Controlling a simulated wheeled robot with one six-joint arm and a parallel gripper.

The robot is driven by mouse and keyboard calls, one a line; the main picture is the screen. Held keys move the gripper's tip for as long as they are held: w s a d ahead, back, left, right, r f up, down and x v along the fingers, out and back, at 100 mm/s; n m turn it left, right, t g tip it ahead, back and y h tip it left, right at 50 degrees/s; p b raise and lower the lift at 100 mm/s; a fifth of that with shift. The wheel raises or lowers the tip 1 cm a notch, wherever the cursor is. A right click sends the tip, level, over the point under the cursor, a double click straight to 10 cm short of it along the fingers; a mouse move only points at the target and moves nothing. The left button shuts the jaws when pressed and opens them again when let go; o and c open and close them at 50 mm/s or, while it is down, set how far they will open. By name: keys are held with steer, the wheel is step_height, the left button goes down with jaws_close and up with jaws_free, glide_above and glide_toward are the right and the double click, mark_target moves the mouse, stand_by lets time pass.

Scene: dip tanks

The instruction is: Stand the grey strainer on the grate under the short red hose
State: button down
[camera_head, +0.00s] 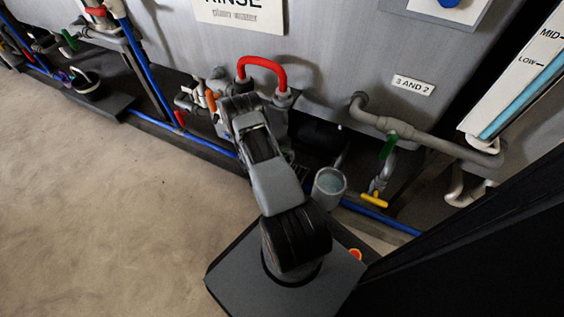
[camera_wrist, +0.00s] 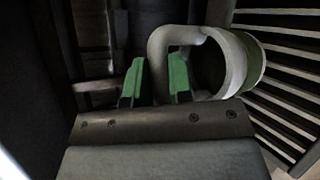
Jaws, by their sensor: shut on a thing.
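The grey strainer (camera_wrist: 233,62) is a round, open cup with a thick curved grey handle. In the wrist view my gripper (camera_wrist: 157,76) has its green fingertips on either side of this handle and is shut on it. The cup is to the right of the fingers. In the head view, a grey round cup (camera_head: 329,186), seemingly the strainer, is just right of my arm, mouth up; the fingers are hidden behind the arm. The slatted grate (camera_wrist: 290,84) lies beyond the cup; I cannot tell whether they touch. The short red hose (camera_head: 262,62) arches on the tank front.
Grey pipework with a green-handled valve (camera_head: 389,146) and a yellow handle (camera_head: 374,200) is right of the cup. A blue pipe (camera_head: 393,222) runs low along the tanks. A dark pot (camera_head: 87,88) stands at far left. The floor (camera_head: 90,210) at left is clear.

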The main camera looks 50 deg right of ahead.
steer(key=shift+f+b, duration=0.95)
steer(key=shift+f, duration=1.2)
steer(key=shift+f, duration=0.2)
steer(key=c, duration=1)
jaws_free()
